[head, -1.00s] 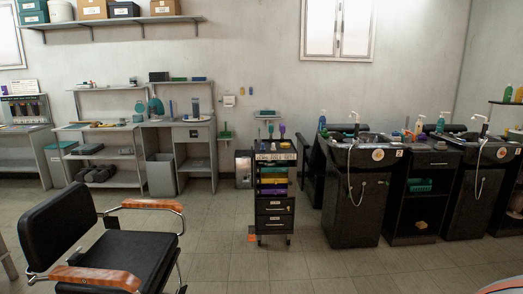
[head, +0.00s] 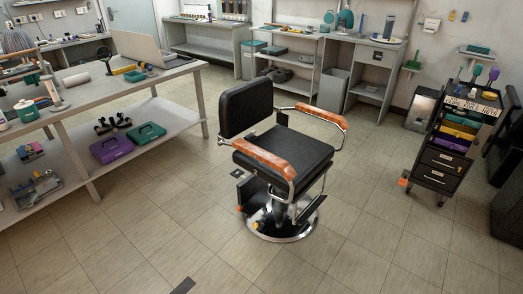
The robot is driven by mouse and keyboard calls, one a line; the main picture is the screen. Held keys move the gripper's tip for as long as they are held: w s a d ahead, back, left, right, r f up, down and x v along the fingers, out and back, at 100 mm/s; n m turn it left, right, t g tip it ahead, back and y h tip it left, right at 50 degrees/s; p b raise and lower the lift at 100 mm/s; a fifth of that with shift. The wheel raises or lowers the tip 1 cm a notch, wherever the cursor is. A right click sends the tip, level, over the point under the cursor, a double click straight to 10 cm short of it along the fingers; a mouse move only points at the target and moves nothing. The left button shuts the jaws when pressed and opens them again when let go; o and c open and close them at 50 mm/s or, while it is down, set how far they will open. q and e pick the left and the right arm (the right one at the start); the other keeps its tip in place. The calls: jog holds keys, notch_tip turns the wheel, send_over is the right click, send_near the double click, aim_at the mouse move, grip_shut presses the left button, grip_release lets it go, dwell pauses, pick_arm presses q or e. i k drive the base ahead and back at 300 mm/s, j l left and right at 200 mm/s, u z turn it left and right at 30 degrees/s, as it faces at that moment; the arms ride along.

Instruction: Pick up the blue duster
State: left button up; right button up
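I cannot pick out a blue duster for certain. A blue upright item (head: 389,27) stands on the grey wall desk at the back. Neither of my grippers is in view.
A black salon chair (head: 285,150) with orange-brown armrests stands on the tiled floor in the middle. A long grey workbench (head: 100,95) with a lower shelf runs along the left. Floor is clear in front and between chair and trolley.

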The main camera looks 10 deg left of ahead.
aim_at(458, 93)
jog(key=i+l+z, duration=0.3)
jog(key=i, duration=0.15)
jog(key=i+l+z, duration=0.2)
jog(key=i+z, duration=0.15)
jog(key=i, duration=0.15)
jog(key=i+z, duration=0.3)
jog(key=i, duration=1.7)
